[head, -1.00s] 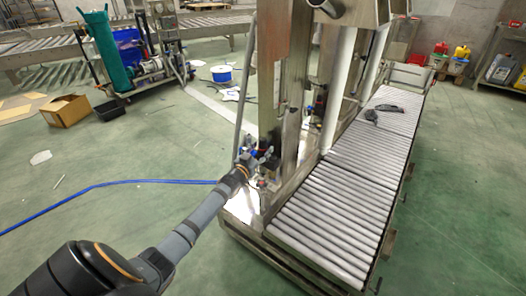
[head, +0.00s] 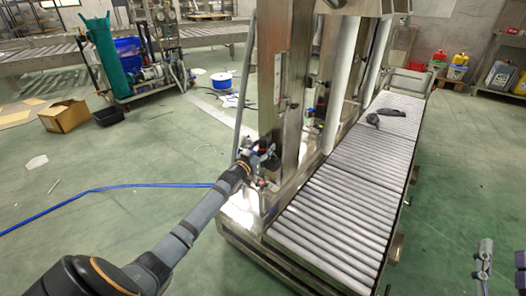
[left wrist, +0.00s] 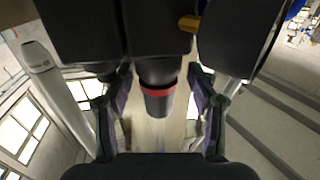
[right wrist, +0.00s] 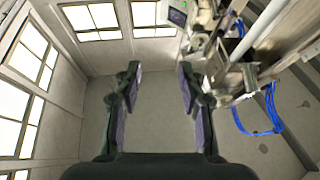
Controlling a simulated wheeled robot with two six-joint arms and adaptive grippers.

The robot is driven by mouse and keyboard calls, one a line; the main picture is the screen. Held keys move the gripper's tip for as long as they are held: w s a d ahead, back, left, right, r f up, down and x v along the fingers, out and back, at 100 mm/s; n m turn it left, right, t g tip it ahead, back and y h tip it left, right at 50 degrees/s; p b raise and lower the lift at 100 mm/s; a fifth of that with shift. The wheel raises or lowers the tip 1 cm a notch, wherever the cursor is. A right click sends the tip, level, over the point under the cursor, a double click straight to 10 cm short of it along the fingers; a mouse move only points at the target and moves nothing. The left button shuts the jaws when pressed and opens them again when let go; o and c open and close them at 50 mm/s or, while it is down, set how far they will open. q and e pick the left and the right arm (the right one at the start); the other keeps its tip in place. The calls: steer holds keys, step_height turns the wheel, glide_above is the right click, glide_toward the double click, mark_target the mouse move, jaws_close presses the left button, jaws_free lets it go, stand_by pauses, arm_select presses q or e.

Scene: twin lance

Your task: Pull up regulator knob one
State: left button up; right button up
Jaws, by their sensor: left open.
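The regulator knob (left wrist: 159,100), black with a red ring, shows in the middle of the left wrist view. My left gripper (head: 258,160) is at the foot of the machine's metal column in the head view. In the left wrist view its fingers stand open on either side of the knob, with gaps visible. Dark blocky housings cover the top of that view. In the head view the knob is too small to make out behind the gripper. My right gripper (head: 503,268) is at the lower right edge of the head view; in the right wrist view it is open and empty.
The metal column (head: 271,75) rises beside the left gripper. A roller conveyor (head: 345,190) runs to its right, with a dark object (head: 388,112) on it. A blue hose (head: 110,187) lies on the green floor at left.

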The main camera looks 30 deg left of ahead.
arm_select(q)
steer(key=shift+w+b, duration=0.15)
steer(key=shift+b, duration=0.35)
arm_select(e)
steer(key=s+r+t, duration=0.3)
steer(key=r, duration=0.2)
steer(key=shift+s+r+n+y, duration=0.15)
steer(key=shift+s+n+y, duration=0.15)
steer(key=shift+y, duration=0.1)
steer(key=shift+w, duration=0.1)
arm_select(q)
jaws_close()
